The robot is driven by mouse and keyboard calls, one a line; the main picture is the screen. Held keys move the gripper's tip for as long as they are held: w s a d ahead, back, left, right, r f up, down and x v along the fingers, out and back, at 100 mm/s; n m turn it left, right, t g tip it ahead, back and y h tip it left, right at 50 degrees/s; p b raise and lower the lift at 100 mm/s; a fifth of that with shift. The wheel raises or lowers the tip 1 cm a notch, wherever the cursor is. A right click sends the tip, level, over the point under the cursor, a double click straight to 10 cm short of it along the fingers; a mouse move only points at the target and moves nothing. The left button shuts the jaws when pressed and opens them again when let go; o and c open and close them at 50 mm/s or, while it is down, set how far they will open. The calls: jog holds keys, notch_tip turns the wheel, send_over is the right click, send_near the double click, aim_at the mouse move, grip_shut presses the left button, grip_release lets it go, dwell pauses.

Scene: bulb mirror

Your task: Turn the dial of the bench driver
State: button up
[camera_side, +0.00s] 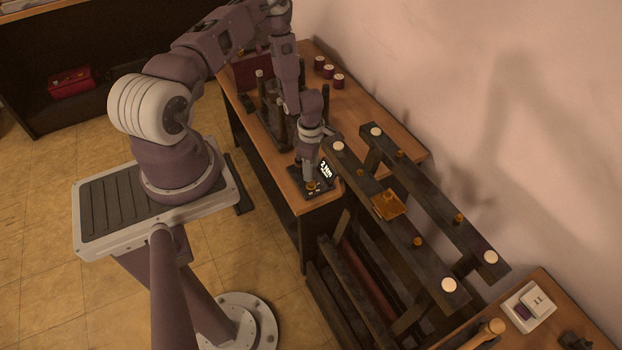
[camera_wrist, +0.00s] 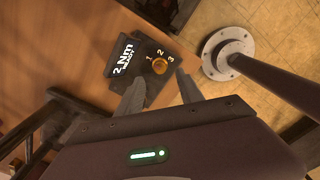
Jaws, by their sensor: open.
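The bench driver (camera_wrist: 140,62) is a dark box near the corner of the wooden bench, with a tilted display reading "2 Nm" and smaller text below it. Its brass dial (camera_wrist: 160,67) sits on the top face beside the printed marks 1, 2 and 3. In the side view the driver (camera_side: 322,190) is partly covered by my gripper, with the dial (camera_side: 312,185) just below the fingers. My gripper (camera_wrist: 158,83) is open, its two fingers pointing at the dial, one to each side and slightly short of it in the wrist view. Nothing is held.
A dark frame (camera_side: 440,265) with white and brass round parts stands right of the driver. Several dark red cylinders (camera_side: 328,71) stand at the bench's back. A second bench (camera_side: 560,290) at lower right carries a white switch plate (camera_side: 528,306) and a wooden-handled tool (camera_side: 490,328).

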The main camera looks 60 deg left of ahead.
aim_at(311, 184)
notch_tip(311, 184, down, 6)
jog(key=shift+r, duration=0.1)
grip_shut()
